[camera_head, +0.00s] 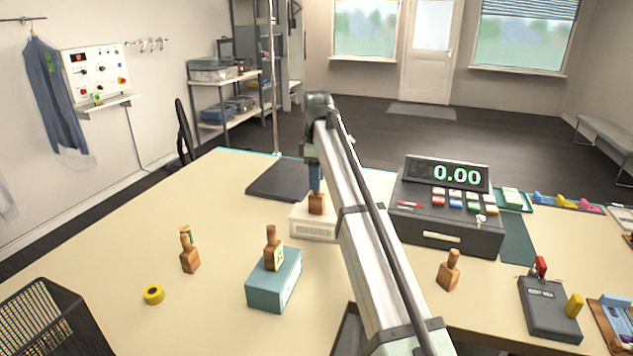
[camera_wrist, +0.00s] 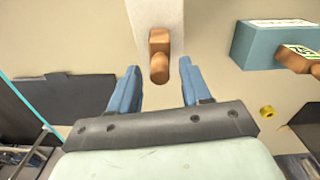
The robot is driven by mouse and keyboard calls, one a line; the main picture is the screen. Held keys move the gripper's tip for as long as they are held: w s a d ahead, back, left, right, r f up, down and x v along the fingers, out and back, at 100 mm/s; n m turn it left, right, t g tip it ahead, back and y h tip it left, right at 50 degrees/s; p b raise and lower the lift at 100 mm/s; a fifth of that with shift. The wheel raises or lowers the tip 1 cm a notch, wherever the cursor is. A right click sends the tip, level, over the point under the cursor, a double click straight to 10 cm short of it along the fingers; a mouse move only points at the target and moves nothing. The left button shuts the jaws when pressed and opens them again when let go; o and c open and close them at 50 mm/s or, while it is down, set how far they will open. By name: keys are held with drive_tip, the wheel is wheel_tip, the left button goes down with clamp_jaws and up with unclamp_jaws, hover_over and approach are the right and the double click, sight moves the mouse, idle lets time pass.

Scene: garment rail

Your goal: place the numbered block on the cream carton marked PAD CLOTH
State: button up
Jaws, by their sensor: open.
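A white-cream carton (camera_head: 312,229) stands near the middle of the table; its print is too small to read. A brown wooden block with a knob-like handle (camera_head: 317,204) stands upright on it. It also shows in the wrist view (camera_wrist: 158,45), with no number visible on it. My gripper (camera_wrist: 160,66) is open, its blue fingers on either side of this block's near end and apart from it. A similar block with a number label (camera_head: 273,251) stands on a blue-teal box (camera_head: 276,284); the label shows in the wrist view (camera_wrist: 300,51).
Other wooden blocks stand on the table at left (camera_head: 190,255) and right (camera_head: 449,272). A yellow tape roll (camera_head: 153,294) and a black wire basket (camera_head: 45,315) are at front left.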

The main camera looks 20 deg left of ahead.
wheel_tip(320, 180, up, 6)
drive_tip(key=shift+r, duration=0.1)
idle(0.5)
